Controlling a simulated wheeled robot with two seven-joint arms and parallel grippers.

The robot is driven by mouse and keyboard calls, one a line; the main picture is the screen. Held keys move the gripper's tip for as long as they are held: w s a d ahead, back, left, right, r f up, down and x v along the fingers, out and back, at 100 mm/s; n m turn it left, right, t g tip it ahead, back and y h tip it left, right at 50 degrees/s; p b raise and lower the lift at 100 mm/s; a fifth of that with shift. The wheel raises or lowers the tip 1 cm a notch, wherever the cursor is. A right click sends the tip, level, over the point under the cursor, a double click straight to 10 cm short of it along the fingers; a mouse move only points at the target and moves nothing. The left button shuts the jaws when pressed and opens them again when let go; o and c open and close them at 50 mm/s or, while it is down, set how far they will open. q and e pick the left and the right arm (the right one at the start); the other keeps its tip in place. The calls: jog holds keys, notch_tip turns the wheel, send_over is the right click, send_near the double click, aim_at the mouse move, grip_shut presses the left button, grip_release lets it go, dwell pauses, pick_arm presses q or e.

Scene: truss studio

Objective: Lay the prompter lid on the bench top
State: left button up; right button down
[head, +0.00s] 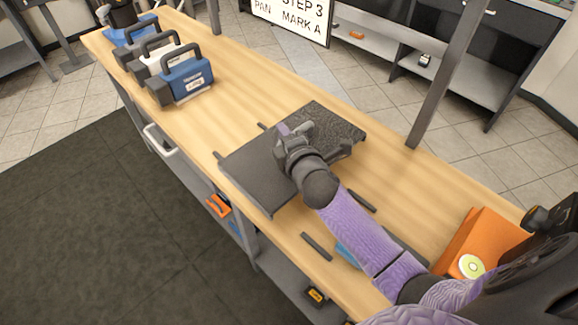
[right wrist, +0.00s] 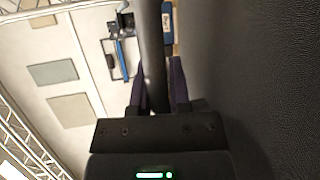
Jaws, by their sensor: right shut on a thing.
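The prompter lid looks like a dark flat panel (head: 252,178) over the middle of the bench top (head: 215,118). A rough-textured dark panel (head: 338,127) adjoins it on the far side; I cannot tell whether the two are joined. My right gripper (head: 288,132) is at the middle of the dark panels, where they meet. In the right wrist view its purple fingers (right wrist: 160,95) are shut on a dark upright bar or edge (right wrist: 152,45). A dark grained surface (right wrist: 250,80) fills the right of that view. Whether the lid touches the bench is hidden. My left gripper is out of view.
Several cases with handles, such as a blue one (head: 186,82), stand at the bench's far left end. An orange box (head: 482,240) with a disc is at the right. Dark strips (head: 317,246) lie on the near side. A grey post (head: 445,85) rises behind the bench.

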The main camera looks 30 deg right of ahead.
notch_tip(320, 180, down, 6)
jog(key=b, duration=0.3)
jog(key=shift+r, duration=0.25)
jog(key=shift+f, duration=0.2)
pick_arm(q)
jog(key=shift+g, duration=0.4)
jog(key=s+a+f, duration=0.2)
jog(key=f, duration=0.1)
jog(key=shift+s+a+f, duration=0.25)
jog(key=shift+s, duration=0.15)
